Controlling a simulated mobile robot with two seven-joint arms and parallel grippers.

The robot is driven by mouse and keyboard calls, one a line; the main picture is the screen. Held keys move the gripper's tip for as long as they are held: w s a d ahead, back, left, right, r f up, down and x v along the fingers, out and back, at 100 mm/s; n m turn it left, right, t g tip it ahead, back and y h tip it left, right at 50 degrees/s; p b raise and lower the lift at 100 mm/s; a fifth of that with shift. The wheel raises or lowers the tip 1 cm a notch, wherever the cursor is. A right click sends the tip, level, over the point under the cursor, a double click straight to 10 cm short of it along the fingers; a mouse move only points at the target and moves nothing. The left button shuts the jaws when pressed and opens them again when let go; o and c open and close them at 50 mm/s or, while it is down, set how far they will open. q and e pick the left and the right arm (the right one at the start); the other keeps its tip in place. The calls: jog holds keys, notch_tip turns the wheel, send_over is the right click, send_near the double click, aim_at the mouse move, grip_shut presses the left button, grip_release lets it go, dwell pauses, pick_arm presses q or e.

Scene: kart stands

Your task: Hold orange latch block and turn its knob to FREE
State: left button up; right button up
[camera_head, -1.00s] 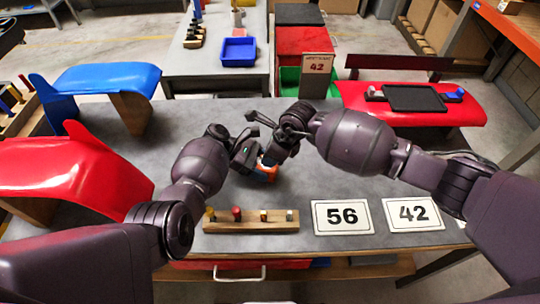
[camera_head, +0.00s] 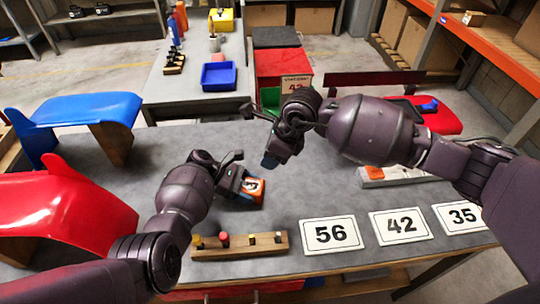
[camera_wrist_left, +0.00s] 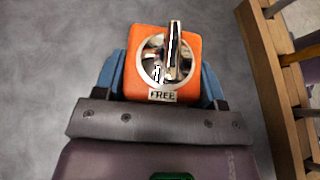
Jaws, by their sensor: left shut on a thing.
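The orange latch block (camera_head: 256,188) rests on or just above the grey table. In the left wrist view, the block (camera_wrist_left: 144,36) has a round dial with a metal knob (camera_wrist_left: 174,50). The knob bar stands nearly upright in that picture, its lower end toward the FREE label (camera_wrist_left: 162,96) at the dial's bottom edge. My left gripper (camera_head: 250,190) is shut on the block, its blue fingers on both sides. My right gripper (camera_head: 270,161) is above and to the right of the block, apart from it. Its finger gap does not show clearly.
A wooden rack with pegs (camera_head: 240,248) stands in front of the block. Number cards 56 (camera_head: 331,250), 42 (camera_head: 400,242) and 35 lie to the right. A white item with an orange part (camera_head: 378,174) lies under my right arm. Red and blue panels are at left.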

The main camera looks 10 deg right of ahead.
pick_arm(q)
jog(key=o, duration=0.8)
jog(key=shift+a, duration=0.1)
